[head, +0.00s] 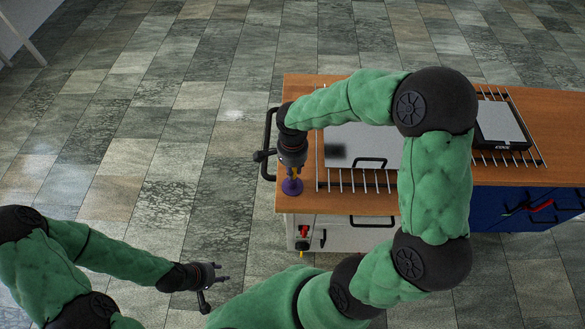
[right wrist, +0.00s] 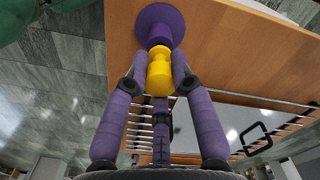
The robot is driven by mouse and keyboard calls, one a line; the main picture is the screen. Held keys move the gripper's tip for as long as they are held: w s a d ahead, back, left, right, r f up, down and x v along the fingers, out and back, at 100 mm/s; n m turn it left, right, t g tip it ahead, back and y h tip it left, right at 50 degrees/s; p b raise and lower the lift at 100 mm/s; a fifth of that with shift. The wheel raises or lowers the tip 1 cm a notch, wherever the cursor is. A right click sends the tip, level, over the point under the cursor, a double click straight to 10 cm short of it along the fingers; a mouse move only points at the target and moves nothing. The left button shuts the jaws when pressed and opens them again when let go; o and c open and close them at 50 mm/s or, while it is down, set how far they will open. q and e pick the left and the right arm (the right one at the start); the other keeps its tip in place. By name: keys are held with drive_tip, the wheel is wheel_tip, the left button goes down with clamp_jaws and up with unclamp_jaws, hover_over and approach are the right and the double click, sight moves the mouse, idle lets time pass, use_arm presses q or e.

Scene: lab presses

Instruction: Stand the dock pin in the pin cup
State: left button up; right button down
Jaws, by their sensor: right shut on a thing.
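The dock pin is a yellow piece (right wrist: 159,72) between the purple-looking fingers of my right gripper (right wrist: 160,62), which is shut on it. The pin cup (right wrist: 160,22) is purple with a wide round rim and stands on the wooden top. In the head view the cup (head: 292,187) is at the table's front left corner, directly below my right gripper (head: 294,168). The pin's far end overlaps the cup; I cannot tell whether it is inside or just above. My left gripper (head: 221,273) is open and empty, over the floor left of the table.
The wooden table (head: 300,92) carries metal racks, a pale flat panel (head: 350,135) right of the cup, and a black-and-white device (head: 500,125). A black handle (head: 268,140) sticks out on the table's left side. Open tiled floor lies to the left.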

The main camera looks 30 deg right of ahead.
drive_tip(key=shift+f+b, duration=0.45)
drive_tip(key=shift+f, duration=0.15)
drive_tip(key=c, duration=1)
unclamp_jaws()
drive_tip(key=shift+r, duration=0.15)
wheel_tip(320, 180, up, 12)
drive_tip(key=shift+f, duration=0.1)
